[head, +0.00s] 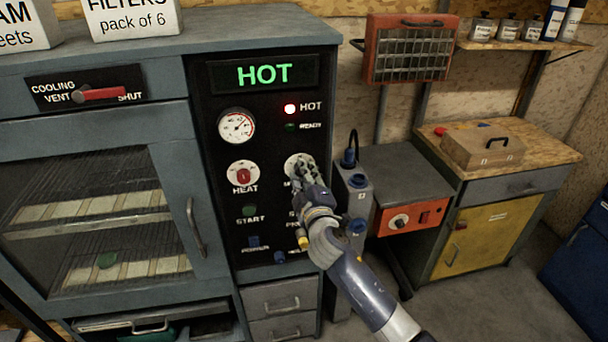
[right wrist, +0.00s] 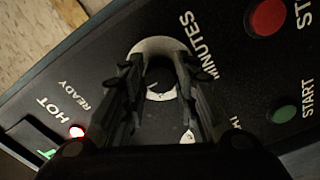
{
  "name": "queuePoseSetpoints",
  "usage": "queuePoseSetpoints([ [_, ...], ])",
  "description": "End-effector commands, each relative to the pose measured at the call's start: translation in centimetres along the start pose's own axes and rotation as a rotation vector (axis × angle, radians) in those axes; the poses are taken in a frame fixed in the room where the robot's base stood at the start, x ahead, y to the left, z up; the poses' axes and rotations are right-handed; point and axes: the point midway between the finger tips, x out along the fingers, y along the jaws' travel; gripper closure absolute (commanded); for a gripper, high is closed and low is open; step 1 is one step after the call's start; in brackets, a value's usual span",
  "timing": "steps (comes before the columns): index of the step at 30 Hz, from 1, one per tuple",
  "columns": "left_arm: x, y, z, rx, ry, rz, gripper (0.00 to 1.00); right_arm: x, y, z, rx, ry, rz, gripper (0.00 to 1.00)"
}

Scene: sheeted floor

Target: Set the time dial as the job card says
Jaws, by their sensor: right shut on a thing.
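The time dial, labelled MINUTES, is on the black control panel (head: 270,222). Its pale round plate (head: 291,161) shows behind my right gripper (head: 302,172). In the right wrist view the pale plate (right wrist: 156,45) rings the dark knob (right wrist: 161,76), with the fingers of my right gripper (right wrist: 158,90) on either side. The right gripper is shut on the knob. The fingers cover much of the dial, and I cannot read its setting. I cannot make out a job card. My left gripper is not in view.
The green display (head: 264,74) reads HOT and the red HOT lamp (head: 289,109) is lit. The HEAT dial (head: 243,175) and green START button (head: 249,211) are left of my gripper. The oven door handle (head: 196,228) sticks out farther left.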

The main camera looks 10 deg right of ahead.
Motion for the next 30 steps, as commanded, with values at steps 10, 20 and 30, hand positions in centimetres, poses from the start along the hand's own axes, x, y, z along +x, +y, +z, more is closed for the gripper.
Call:
queuePoseSetpoints([
  [10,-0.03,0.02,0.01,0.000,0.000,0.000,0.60,0.00,-0.02,-0.05,-0.014,0.001,0.000,0.96],
  [20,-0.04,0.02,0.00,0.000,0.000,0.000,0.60,0.00,-0.02,-0.04,-0.013,0.001,0.000,0.52],
  [30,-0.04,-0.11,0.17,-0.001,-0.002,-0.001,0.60,-0.36,-0.07,0.01,-0.012,0.000,-0.001,0.52],
])
